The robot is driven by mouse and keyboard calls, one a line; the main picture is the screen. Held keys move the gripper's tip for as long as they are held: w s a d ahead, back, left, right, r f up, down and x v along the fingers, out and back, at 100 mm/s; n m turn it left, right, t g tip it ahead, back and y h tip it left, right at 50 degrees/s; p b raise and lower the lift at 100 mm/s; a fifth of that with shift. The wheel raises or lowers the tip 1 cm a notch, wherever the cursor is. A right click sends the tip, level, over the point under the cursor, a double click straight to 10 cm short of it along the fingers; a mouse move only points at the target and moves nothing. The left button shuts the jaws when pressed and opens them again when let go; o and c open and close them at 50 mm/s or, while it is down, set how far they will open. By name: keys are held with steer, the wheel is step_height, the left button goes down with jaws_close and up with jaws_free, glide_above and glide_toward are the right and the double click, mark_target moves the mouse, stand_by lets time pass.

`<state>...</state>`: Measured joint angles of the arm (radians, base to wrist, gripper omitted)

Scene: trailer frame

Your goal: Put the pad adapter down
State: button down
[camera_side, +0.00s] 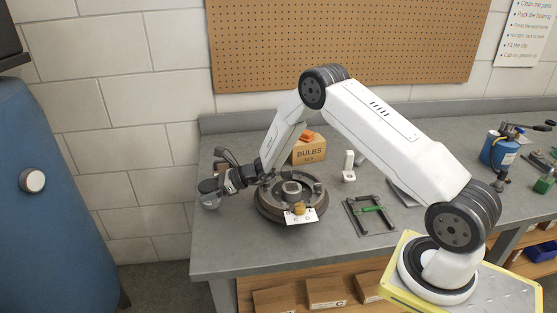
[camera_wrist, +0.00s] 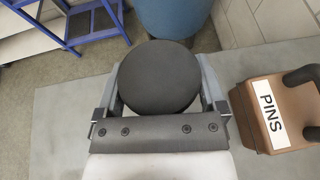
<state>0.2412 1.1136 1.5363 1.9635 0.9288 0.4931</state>
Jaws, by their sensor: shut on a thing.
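A dark round disc, which I take to be the pad adapter (camera_wrist: 157,76), sits between the two fingers of my gripper (camera_wrist: 160,88) in the wrist view. The gripper is shut on its sides. In the side view my gripper (camera_side: 222,182) is over the left end of the grey bench (camera_side: 340,232). The held part is small and dark there, and I cannot tell whether it touches the bench. In the wrist view, bare grey bench top (camera_wrist: 55,135) shows around the gripper.
A brown PINS box (camera_wrist: 250,115) with a black handle stands close to the gripper's right in the wrist view. A round dark drum-like assembly (camera_side: 265,210) with a card, a BULBS box (camera_side: 309,153) and a green-and-black clamp (camera_side: 371,210) are on the bench.

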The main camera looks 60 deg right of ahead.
steer(key=shift+f, duration=0.9)
steer(key=shift+f, duration=0.1)
jaws_free()
steer(key=shift+f, duration=0.1)
steer(key=shift+s+d+r, duration=0.4)
steer(key=shift+s, duration=0.05)
steer(key=v, duration=0.4)
steer(key=shift+r, duration=0.2)
step_height(320, 180, up, 6)
steer(key=shift+r, duration=0.2)
